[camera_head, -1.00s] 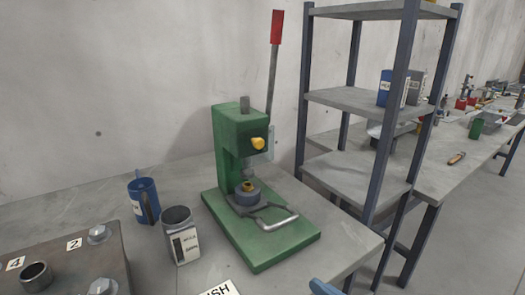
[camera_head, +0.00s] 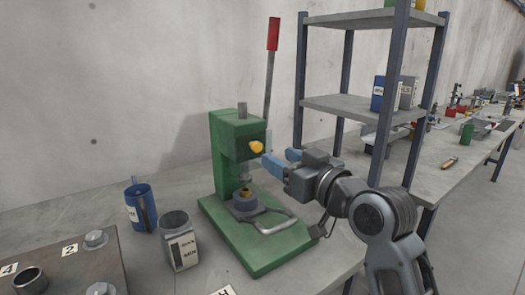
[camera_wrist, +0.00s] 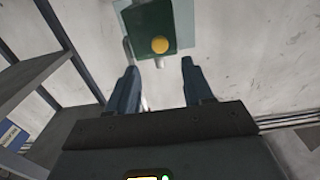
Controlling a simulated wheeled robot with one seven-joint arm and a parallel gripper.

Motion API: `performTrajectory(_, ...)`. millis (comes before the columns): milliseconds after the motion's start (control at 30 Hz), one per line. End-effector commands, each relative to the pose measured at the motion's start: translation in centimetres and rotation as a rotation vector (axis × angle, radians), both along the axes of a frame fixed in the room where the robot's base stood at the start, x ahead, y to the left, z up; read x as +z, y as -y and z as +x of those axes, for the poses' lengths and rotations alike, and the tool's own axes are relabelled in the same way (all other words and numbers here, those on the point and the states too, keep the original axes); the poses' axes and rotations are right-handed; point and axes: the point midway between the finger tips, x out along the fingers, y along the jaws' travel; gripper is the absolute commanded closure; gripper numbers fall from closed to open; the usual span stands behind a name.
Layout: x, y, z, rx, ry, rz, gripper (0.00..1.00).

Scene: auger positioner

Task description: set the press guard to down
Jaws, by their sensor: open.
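The green press (camera_head: 232,160) stands upright on the bench, with a yellow knob (camera_head: 256,147) on its head. A pale see-through panel (camera_head: 267,142) is beside the head, and it also shows around the green head in the wrist view (camera_wrist: 184,25). A bent metal bar (camera_head: 272,228) sits low over the base. I cannot tell for certain which parts make up the guard. My gripper (camera_head: 279,161), with blue fingers, is open and empty just right of the press head. In the wrist view the knob (camera_wrist: 160,45) lies just beyond the gap between the fingertips (camera_wrist: 159,68).
A red-handled lever (camera_head: 272,50) rises behind the press. A blue mug (camera_head: 141,207) and a grey canister (camera_head: 180,242) stand to its left. A metal block with bolts (camera_head: 60,265) is at front left. A shelf rack (camera_head: 350,106) stands close behind my arm.

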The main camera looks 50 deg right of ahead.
Motion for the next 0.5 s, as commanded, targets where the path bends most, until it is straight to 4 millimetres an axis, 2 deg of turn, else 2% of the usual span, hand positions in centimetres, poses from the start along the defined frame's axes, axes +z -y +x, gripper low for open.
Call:
performTrajectory(300, 0.2, 1.3, 4.5, 0.000, 0.000, 0.000, 0.49)
performTrajectory(500, 0.1, 1.8, 6.5, 0.000, 0.000, 0.000, 0.49)
